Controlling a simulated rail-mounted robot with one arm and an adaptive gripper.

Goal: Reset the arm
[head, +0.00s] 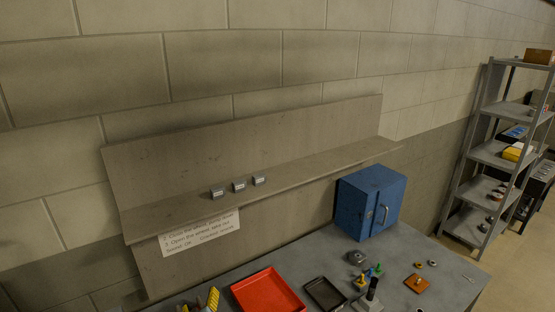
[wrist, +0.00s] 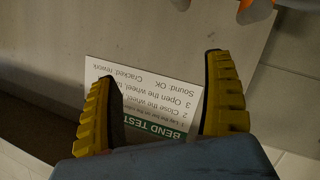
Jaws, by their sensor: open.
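My gripper (wrist: 160,72) shows in the wrist view as two yellow ribbed fingers spread wide apart, with nothing between them but the view of a sign. The white sign (wrist: 150,85) has a green "BEND TEST" band and appears upside down behind the fingers. In the head view my gripper's yellow fingers (head: 202,302) show at the bottom edge, left of the red tray (head: 266,293). The rest of the arm is mostly out of view there. The gripper appears empty and apart from the tray.
A shelf (head: 300,170) on the back panel carries three small grey blocks (head: 238,186). A blue cabinet (head: 370,202), a black tray (head: 325,294) and several small parts stand on the grey bench (head: 290,257). A metal rack (head: 490,152) stands at right. Orange pieces (wrist: 255,10) show at the wrist view's top.

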